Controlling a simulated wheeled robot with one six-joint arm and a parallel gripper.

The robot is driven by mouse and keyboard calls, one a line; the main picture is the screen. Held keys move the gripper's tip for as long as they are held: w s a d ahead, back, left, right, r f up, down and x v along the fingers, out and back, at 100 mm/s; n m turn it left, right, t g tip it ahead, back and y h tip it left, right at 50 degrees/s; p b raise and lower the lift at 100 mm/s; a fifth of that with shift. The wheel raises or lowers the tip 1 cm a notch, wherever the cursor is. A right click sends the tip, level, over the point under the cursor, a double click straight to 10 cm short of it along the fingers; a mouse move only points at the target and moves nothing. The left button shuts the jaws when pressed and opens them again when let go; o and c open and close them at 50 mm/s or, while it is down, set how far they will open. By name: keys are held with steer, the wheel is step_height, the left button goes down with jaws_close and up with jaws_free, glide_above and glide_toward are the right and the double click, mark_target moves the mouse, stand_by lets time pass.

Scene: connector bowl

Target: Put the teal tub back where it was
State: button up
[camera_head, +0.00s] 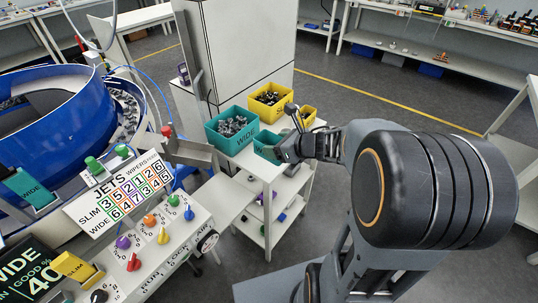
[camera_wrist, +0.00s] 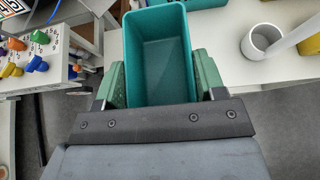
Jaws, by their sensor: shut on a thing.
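The small teal tub (camera_head: 266,146) is at the front of the white cart top, partly hidden by my gripper (camera_head: 290,149) in the head view. In the wrist view the tub (camera_wrist: 161,70) is upright and looks empty inside. The green-padded fingers of my gripper (camera_wrist: 160,84) are on both sides of it, shut on it. The tub overlaps the white surface's near edge in that view. I cannot tell whether its base touches the surface. A larger teal tub (camera_head: 238,144) marked WIDE, full of dark parts, stands just behind and left.
A yellow tub (camera_head: 257,108) of dark parts and a smaller yellow tub (camera_head: 309,112) stand behind on the cart. A white cup-like piece (camera_wrist: 249,48) is right of the held tub. The control panel (camera_head: 150,245) and blue bowl (camera_head: 60,125) lie left.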

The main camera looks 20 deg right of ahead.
steer(key=w+f, duration=0.5)
steer(key=w, duration=0.1)
steer(key=shift+w+f, duration=0.1)
steer(key=shift+f, duration=0.25)
steer(key=shift+w+f+b, duration=0.3)
steer(key=shift+w+f, duration=0.15)
steer(key=shift+f, duration=0.15)
steer(key=shift+w+f, duration=0.1)
steer(key=shift+f, duration=1.4)
steer(key=shift+f, duration=0.25)
steer(key=o, duration=0.9)
steer(key=shift+o, duration=0.2)
steer(key=shift+r, duration=0.1)
